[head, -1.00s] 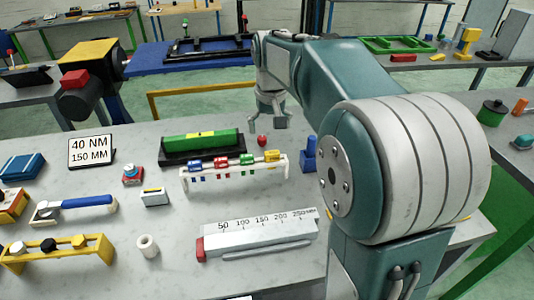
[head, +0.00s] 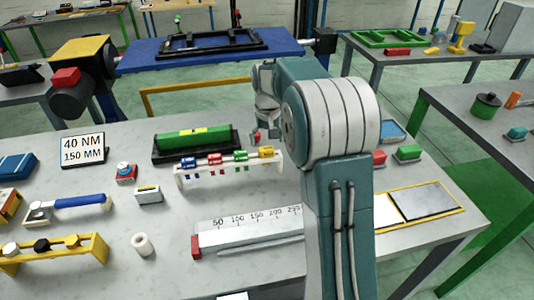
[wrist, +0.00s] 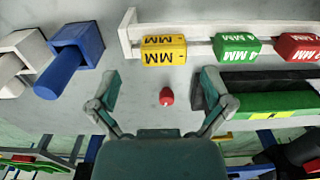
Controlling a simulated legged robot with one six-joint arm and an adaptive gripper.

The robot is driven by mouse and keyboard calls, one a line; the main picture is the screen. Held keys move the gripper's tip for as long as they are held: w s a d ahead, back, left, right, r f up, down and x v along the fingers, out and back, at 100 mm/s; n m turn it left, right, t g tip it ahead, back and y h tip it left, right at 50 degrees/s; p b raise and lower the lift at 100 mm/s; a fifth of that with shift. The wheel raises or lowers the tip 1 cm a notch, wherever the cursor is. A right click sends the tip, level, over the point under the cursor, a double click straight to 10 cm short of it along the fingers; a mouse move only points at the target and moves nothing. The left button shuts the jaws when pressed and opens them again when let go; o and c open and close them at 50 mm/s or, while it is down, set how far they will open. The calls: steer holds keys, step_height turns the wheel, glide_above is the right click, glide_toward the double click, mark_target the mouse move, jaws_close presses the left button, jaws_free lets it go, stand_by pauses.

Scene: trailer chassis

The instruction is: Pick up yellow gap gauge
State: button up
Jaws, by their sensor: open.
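The yellow gap gauge (head: 266,152) is at the right end of a white rack (head: 228,171) on the grey bench. In the wrist view the gauge (wrist: 164,50) bears "MM" lettering and sits on the rack bar, above the middle of the picture. My gripper (wrist: 160,88) is open, its two fingers spread wide, with nothing between them but bench and a small red object (wrist: 166,97). The gauge lies beyond the fingertips, apart from them. In the head view my arm partly hides the gripper.
Green (wrist: 237,46) and red (wrist: 298,46) gauges share the rack; a blue one (head: 188,163) is at its far end. A blue block (wrist: 75,48) stands left of the yellow gauge in the wrist view. A green level (head: 194,139) in a black holder lies behind the rack.

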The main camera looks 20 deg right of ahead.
mark_target(266, 149)
steer(key=f, duration=0.3)
steer(key=shift+a+f, duration=0.3)
steer(key=shift+a, duration=0.05)
steer(key=shift+d, duration=0.15)
steer(key=shift+c, duration=0.3)
steer(key=c, duration=1.1)
steer(key=shift+c, duration=0.2)
